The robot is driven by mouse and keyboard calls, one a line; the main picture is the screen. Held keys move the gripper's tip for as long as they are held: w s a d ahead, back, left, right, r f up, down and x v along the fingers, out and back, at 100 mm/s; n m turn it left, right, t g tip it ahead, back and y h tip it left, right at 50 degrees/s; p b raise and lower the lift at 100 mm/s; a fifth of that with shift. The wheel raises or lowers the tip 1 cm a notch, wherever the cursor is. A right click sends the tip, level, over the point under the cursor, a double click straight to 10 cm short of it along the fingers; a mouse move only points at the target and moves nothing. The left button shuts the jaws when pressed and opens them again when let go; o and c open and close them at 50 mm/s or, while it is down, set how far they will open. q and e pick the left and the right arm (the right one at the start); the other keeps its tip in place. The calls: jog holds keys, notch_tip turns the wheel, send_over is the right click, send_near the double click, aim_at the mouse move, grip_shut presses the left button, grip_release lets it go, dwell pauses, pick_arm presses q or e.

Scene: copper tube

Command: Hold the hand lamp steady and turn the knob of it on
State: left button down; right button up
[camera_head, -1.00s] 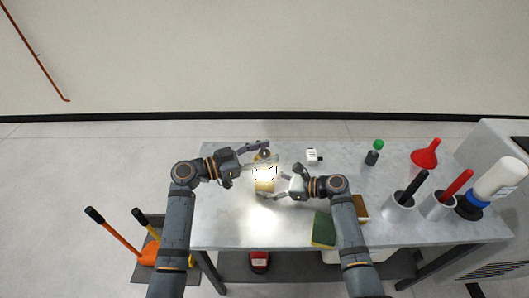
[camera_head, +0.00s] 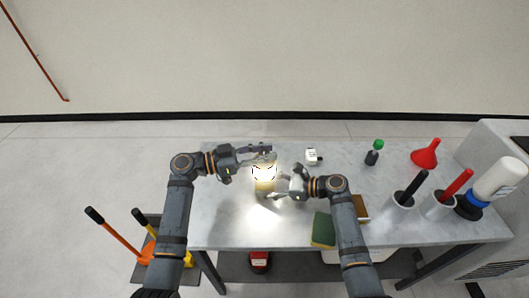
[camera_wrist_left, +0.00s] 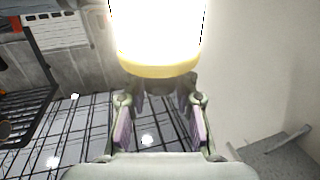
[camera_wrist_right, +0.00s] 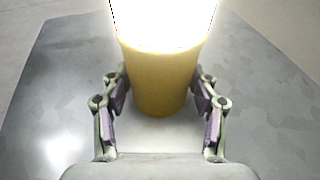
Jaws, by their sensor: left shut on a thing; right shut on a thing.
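The hand lamp (camera_head: 264,173) stands upright on the table, its body glowing brightly with light. My left gripper (camera_head: 265,155) is at the lamp's top, shut on the dark knob (camera_wrist_left: 160,82) beyond the yellow cap (camera_wrist_left: 158,66) in the left wrist view. My right gripper (camera_head: 277,189) is shut around the lamp's yellow lower body (camera_wrist_right: 162,80), coming from the right. The glare washes out the lamp's middle. Finger contact with the knob is partly hidden by the cap.
A small white box (camera_head: 313,156) and a green-capped bottle (camera_head: 373,152) stand behind to the right. A green sponge (camera_head: 323,229) lies at the front. A red funnel (camera_head: 426,153) and holders with black and red handles crowd the right side. The table's left part (camera_head: 222,225) is clear.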

pick_arm(q)
jog(key=c, duration=1.1)
grip_release()
jog(key=shift+o, duration=0.2)
jog(key=v, duration=1.2)
pick_arm(e)
jog(key=o, duration=0.9)
jog(key=shift+o, duration=0.2)
